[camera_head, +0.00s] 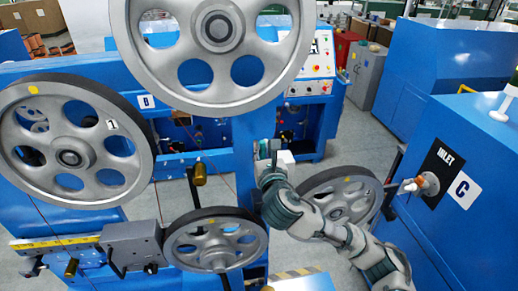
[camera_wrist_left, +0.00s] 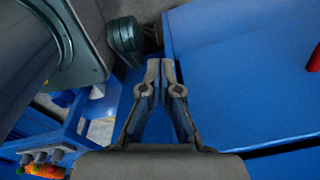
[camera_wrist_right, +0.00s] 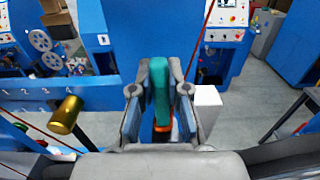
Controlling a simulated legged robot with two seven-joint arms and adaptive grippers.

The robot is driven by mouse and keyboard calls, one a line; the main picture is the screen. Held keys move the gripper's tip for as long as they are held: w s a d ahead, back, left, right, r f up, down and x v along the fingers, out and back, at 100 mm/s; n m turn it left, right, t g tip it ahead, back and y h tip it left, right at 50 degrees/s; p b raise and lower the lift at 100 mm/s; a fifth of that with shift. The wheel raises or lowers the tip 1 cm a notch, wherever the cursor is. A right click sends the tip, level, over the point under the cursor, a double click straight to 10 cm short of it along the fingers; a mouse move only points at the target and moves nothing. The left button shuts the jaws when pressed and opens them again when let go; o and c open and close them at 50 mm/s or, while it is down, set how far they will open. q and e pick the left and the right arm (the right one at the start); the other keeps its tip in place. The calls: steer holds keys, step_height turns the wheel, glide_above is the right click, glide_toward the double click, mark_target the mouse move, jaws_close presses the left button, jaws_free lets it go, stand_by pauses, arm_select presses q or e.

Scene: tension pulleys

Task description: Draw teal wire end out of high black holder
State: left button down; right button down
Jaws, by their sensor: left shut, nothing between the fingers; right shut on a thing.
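The teal wire end (camera_wrist_right: 160,85) stands upright between the fingers of my right gripper (camera_wrist_right: 160,92) in the right wrist view. The right gripper is shut on it, with a finger on each side. A small orange part (camera_wrist_right: 162,127) shows just below the teal piece, between the fingers. I cannot make out the high black holder clearly. My left gripper (camera_wrist_left: 166,75) is shut and empty beside blue machine panels in the left wrist view.
Large grey pulleys (camera_head: 28,170) stand at the left and top, with smaller ones (camera_head: 183,250) below. A brass roller (camera_wrist_right: 65,115) is left of the right gripper. A white box (camera_wrist_right: 207,105) is close on its right. A blue cabinet marked C (camera_head: 480,235) stands at right.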

mark_target(264, 141)
steer(key=shift+d, duration=0.45)
steer(key=shift+a+r, duration=0.1)
steer(key=shift+a, duration=0.3)
steer(key=shift+d+r, duration=0.2)
steer(key=shift+r, duration=0.25)
arm_select(q)
steer(key=shift+d, duration=0.8)
arm_select(e)
steer(key=shift+a+r, duration=0.1)
steer(key=shift+r, duration=0.15)
steer(key=shift+r, duration=0.5)
steer(key=shift+r, duration=0.2)
